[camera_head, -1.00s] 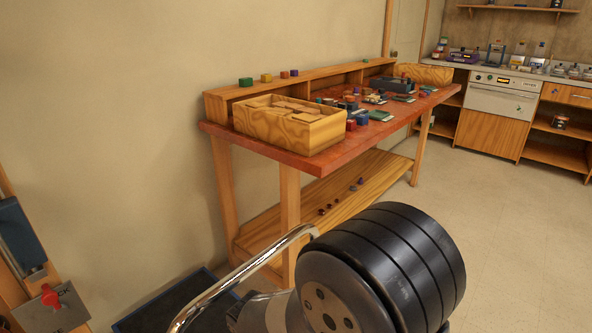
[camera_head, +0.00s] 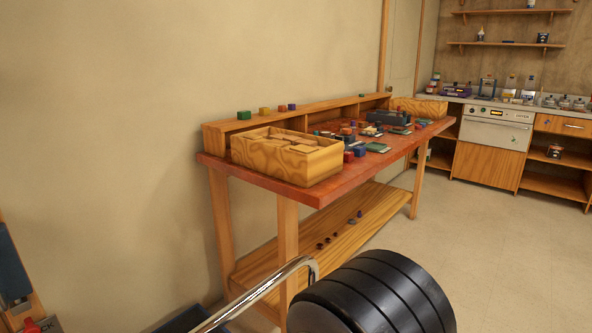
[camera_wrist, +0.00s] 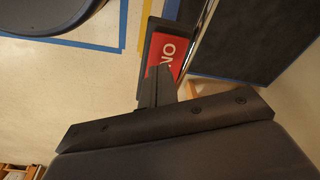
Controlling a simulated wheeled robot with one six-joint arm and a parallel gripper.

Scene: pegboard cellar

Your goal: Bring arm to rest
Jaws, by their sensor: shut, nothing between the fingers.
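My gripper (camera_wrist: 156,88) shows in the wrist view, its dark fingers together and empty. It hangs over the pale floor, with a red sign with white letters (camera_wrist: 170,55) behind the fingertips. I cannot tell how far the sign is from the fingers. In the head view the gripper is not visible; a black ribbed cylinder and a chrome bar fill the bottom middle.
A red-topped workbench (camera_head: 330,185) stands along the wall, with a wooden box (camera_head: 288,163) and several small blocks on it. A stove (camera_head: 492,140) and shelves stand at the back right. The floor (camera_head: 490,240) at the right is clear.

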